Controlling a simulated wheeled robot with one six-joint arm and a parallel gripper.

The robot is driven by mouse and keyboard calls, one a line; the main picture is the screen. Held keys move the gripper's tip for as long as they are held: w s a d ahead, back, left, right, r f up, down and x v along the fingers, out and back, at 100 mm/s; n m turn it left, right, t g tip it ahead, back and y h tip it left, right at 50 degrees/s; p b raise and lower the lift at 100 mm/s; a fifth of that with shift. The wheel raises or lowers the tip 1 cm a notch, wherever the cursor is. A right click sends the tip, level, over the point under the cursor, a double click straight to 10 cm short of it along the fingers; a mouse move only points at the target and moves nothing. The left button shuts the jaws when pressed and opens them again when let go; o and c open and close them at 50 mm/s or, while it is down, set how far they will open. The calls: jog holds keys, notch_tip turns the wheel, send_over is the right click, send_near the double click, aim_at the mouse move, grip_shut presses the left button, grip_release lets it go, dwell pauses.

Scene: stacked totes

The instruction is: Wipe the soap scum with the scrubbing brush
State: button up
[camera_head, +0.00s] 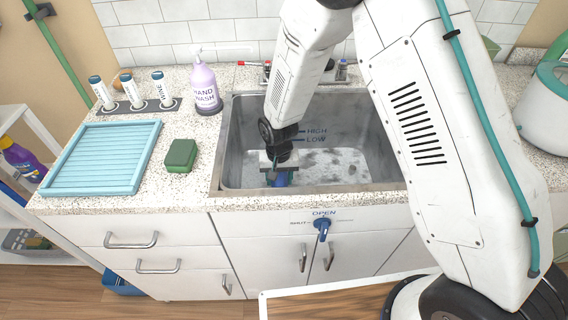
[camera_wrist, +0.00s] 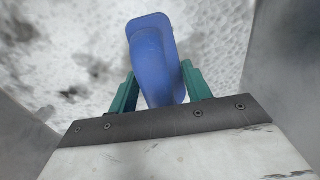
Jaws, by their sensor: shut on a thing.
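My gripper (camera_wrist: 158,92) reaches down into the sink (camera_head: 240,132), near its front left part. Its green fingers are shut on the blue scrubbing brush (camera_wrist: 152,52); only a bit of the blue brush (camera_head: 281,179) shows in the head view. The brush's bristles are hidden. The soap scum (camera_head: 347,160) is a whitish, foamy patch over the sink floor. It also fills the floor in the wrist view (camera_wrist: 215,35), with darker patches at the left. I cannot tell if the brush touches the floor.
The sink walls close in around my gripper. On the counter to the left stand a soap bottle (camera_head: 204,86), a green sponge (camera_head: 181,155), a light blue tray (camera_head: 60,190) and several labelled tubes (camera_head: 133,92). A blue valve handle (camera_head: 322,228) sticks out of the cabinet front.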

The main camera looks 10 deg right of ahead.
jog(key=r, duration=0.4)
jog(key=shift+w+d+r, duration=0.15)
jog(key=shift+d, duration=0.15)
jog(key=shift+r, duration=1.75)
